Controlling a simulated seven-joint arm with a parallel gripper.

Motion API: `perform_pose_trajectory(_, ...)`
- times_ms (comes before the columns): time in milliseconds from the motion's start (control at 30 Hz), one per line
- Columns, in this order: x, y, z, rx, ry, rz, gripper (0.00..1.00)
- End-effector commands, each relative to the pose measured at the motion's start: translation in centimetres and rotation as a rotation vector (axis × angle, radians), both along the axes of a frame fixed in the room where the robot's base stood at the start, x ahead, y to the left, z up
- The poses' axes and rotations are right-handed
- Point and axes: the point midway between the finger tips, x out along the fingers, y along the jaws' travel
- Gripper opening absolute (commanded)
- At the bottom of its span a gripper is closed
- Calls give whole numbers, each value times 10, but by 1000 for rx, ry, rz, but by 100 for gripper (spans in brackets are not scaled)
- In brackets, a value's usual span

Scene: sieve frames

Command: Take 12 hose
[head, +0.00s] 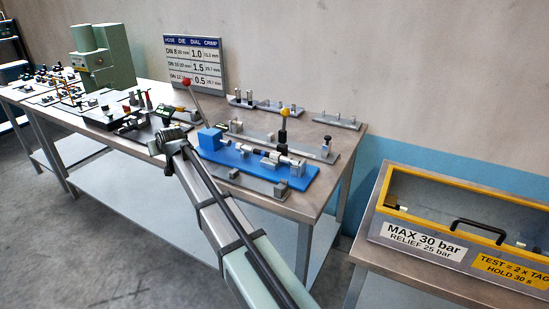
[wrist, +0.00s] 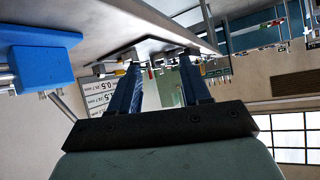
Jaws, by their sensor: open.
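I cannot single out a 12 hose in either view; the parts on the bench are too small to read. A blue fixture (head: 228,160) holds a silver and black part along its top; the fixture also shows in the wrist view (wrist: 38,58). My gripper (wrist: 160,65) has its two dark blue fingers apart, with nothing visible between them. In the head view the end of my arm (head: 170,138) is over the bench, left of the blue fixture, and hides what lies behind it. The fingertips are hard to make out there.
Grey racks (head: 262,105) stand behind the fixture. A yellow-framed test box (head: 455,215) is on the right table.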

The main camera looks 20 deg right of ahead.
Motion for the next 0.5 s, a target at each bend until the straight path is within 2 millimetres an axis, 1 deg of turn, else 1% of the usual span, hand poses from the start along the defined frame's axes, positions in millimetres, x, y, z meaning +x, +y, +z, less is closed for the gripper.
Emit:
perform_pose_trajectory(33,10,-16,10,-39,14,2,47)
perform_pose_trajectory(167,20,-63,17,-159,86,25,47)
perform_pose_trajectory(200,22,-80,19,-198,116,34,47)
perform_pose_trajectory(267,25,-108,21,-258,166,51,47)
perform_pose_trajectory(300,25,-128,23,-300,202,66,47)
perform_pose_trajectory(367,25,-162,28,-362,265,91,47)
perform_pose_trajectory(400,23,-185,31,-402,310,111,47)
perform_pose_trajectory(467,18,-220,39,-454,379,145,47)
perform_pose_trajectory(500,13,-242,44,-486,427,170,47)
